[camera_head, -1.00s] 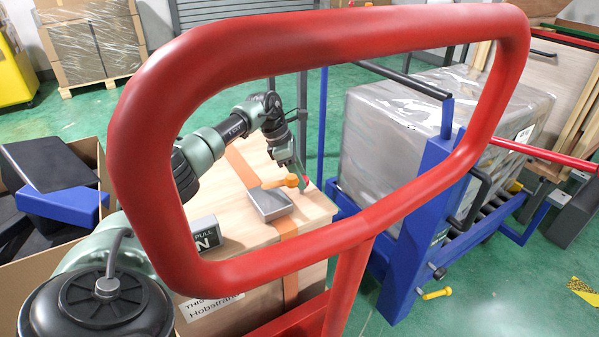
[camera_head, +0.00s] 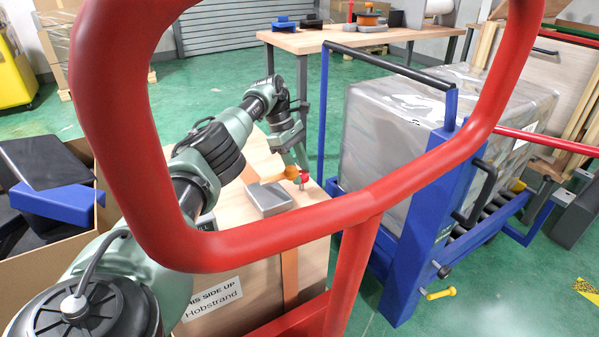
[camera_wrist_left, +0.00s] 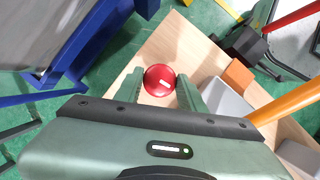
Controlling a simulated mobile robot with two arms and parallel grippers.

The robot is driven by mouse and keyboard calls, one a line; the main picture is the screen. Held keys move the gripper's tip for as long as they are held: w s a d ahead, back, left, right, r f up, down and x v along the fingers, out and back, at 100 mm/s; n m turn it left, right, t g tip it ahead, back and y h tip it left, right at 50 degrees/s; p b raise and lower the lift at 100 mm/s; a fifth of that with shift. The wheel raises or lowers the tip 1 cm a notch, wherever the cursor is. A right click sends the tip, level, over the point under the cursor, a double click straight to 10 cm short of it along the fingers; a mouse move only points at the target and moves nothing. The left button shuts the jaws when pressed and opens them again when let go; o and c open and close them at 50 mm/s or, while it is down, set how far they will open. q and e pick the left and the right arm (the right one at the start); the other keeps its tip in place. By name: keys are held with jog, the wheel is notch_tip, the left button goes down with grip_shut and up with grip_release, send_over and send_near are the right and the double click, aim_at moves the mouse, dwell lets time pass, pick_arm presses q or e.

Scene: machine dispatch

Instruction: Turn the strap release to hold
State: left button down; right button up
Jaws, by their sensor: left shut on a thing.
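The strap release is a flat grey metal box (camera_head: 268,198) with an orange lever (camera_head: 276,177) on top of the wooden-topped carton. In the left wrist view the grey box (camera_wrist_left: 224,101) and orange lever (camera_wrist_left: 288,101) lie to the right. A round red knob (camera_wrist_left: 159,80) sits between the fingers of my left gripper (camera_wrist_left: 160,88), which is shut on it. In the head view the red knob (camera_head: 303,176) shows beside the lever's orange end, below my left gripper (camera_head: 302,168). How the knob joins the lever is hidden. My right gripper is out of view.
A red tubular frame (camera_head: 365,205) crosses the near view. A blue cart with a wrapped load (camera_head: 395,130) stands right of the carton (camera_head: 255,300). An open box (camera_head: 50,247) with dark and blue items is at left. A table (camera_head: 340,36) stands behind.

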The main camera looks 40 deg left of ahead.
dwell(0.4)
pick_arm(q)
jog(key=c, duration=0.9)
grip_release()
jog(key=shift+r, duration=0.1)
